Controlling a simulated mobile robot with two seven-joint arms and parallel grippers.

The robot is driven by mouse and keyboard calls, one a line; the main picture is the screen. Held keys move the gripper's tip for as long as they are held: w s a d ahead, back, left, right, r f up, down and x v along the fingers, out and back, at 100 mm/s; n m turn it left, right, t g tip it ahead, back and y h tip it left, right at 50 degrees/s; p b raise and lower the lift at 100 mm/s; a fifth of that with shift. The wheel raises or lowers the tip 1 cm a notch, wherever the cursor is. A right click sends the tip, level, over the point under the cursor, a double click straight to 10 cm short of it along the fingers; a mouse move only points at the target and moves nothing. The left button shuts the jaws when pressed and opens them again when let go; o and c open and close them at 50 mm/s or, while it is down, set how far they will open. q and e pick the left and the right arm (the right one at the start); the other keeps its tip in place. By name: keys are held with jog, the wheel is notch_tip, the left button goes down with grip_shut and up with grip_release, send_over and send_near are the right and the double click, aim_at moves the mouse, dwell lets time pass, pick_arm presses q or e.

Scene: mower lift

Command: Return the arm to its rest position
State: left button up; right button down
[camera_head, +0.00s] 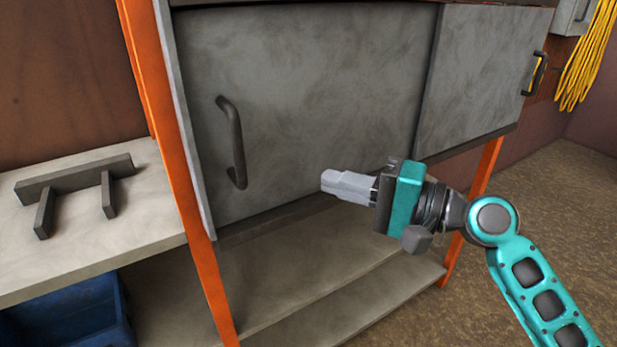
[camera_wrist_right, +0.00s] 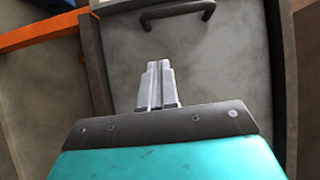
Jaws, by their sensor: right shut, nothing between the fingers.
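My right gripper (camera_head: 335,182) is shut and empty, with its pale grey fingers together. It points left in the head view, in front of the grey cabinet's lower edge, apart from the handle. In the right wrist view the shut fingers (camera_wrist_right: 157,70) show in front of a grey door. My right arm (camera_head: 535,280) comes in from the lower right in the head view. My left gripper shows in neither view.
A grey cabinet door (camera_head: 320,80) with a dark handle (camera_head: 232,140) is shut; a second door (camera_head: 480,70) stands to its right. Orange posts (camera_head: 205,270) frame a lower shelf (camera_head: 350,290). A bench (camera_head: 150,235) bears a dark bracket (camera_head: 75,178). A blue bin (camera_head: 75,315) sits below.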

jog(key=s+d+f+t+h, duration=0.15)
jog(key=d+f+h, duration=0.25)
jog(key=f, duration=0.6)
jog(key=d+f+t+h, duration=0.3)
jog(key=d+f, duration=0.1)
jog(key=f, duration=0.5)
jog(key=s+d+f+n+h, duration=0.3)
jog(key=s+d+f+h, duration=0.1)
jog(key=s+f, duration=0.3)
jog(key=s+d+f+n+h, duration=0.3)
jog(key=s+d+f, duration=0.1)
jog(key=s+f, duration=0.3)
jog(key=shift+s+d+f+n+h, duration=0.15)
jog(key=shift+s+f+n+h, duration=0.25)
jog(key=shift+f, duration=0.5)
